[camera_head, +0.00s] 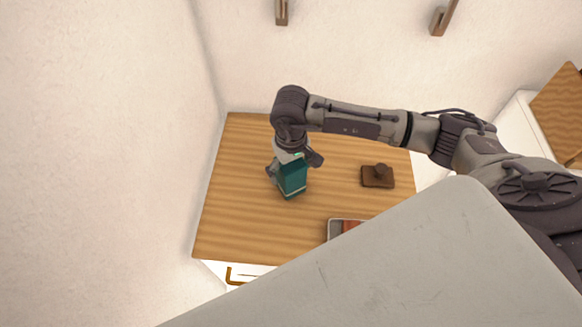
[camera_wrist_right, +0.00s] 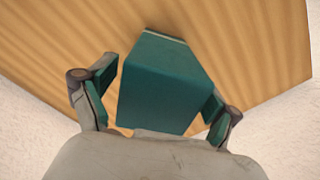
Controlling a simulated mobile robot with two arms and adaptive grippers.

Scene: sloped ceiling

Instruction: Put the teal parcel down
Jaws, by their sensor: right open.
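The teal parcel (camera_head: 292,180) stands upright on the wooden top of a cabinet (camera_head: 235,215), left of its middle. In the right wrist view the parcel (camera_wrist_right: 165,85) lies between the two fingers of my right gripper (camera_wrist_right: 155,105). In the head view my right gripper (camera_head: 294,168) reaches down over the parcel. Its fingers are open, one on each side, with a visible gap at the left finger. The parcel's lower end seems to rest on the wood. My left gripper is in neither view.
A dark brown block with a knob (camera_head: 377,177) sits to the right on the wooden top. A grey tray with something reddish in it (camera_head: 334,229) is at the front, partly hidden by my body. The left part of the top is clear. White walls stand behind and left.

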